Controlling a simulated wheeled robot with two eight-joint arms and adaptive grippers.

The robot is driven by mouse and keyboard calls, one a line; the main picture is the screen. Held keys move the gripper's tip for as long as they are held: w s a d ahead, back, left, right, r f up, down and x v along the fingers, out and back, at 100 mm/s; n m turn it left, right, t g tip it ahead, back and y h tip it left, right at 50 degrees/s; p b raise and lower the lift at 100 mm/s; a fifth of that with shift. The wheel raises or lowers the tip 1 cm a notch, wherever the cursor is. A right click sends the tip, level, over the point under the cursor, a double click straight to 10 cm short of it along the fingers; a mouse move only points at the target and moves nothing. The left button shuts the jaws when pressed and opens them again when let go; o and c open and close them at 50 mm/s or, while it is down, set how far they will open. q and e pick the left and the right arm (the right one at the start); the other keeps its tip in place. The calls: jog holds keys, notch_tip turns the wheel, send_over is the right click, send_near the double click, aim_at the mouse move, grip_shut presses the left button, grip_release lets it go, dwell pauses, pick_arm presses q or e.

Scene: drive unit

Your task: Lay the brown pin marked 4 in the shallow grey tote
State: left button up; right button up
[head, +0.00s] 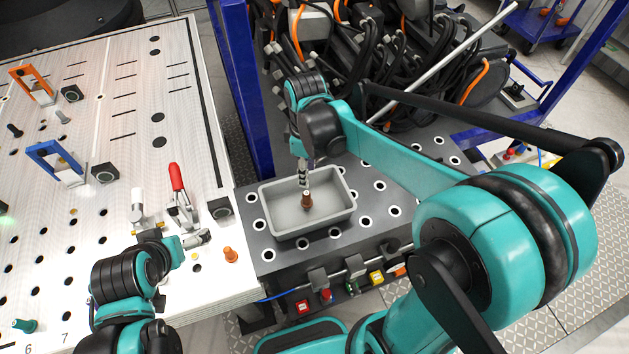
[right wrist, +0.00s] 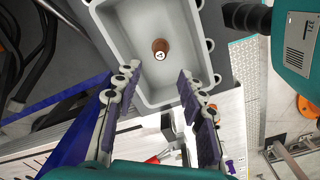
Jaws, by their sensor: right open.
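The brown pin (head: 307,200) is inside the shallow grey tote (head: 315,229), near the middle of its floor. In the right wrist view the pin (right wrist: 160,47) shows a white round mark that looks like a 4, facing the camera; it looks more upright than flat. My right gripper (head: 304,180) points down over the tote, just above the pin. Its fingers (right wrist: 159,72) are spread and nothing is between them. My left gripper (head: 197,239) is low over the white table's right edge; its finger gap is not clear.
The tote stands on a dark perforated deck (head: 400,190) beside a blue post (head: 243,90). A red-handled clamp (head: 177,180) and an orange pin (head: 230,254) are on the white table (head: 110,240). Cables and machinery (head: 420,60) crowd the back.

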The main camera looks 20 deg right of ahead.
jog(key=s+d+r+m+t, duration=0.2)
jog(key=s+m+t, duration=0.5)
jog(key=s+m, duration=0.4)
jog(key=shift+d+r, duration=0.4)
jog(key=shift+d, duration=0.3)
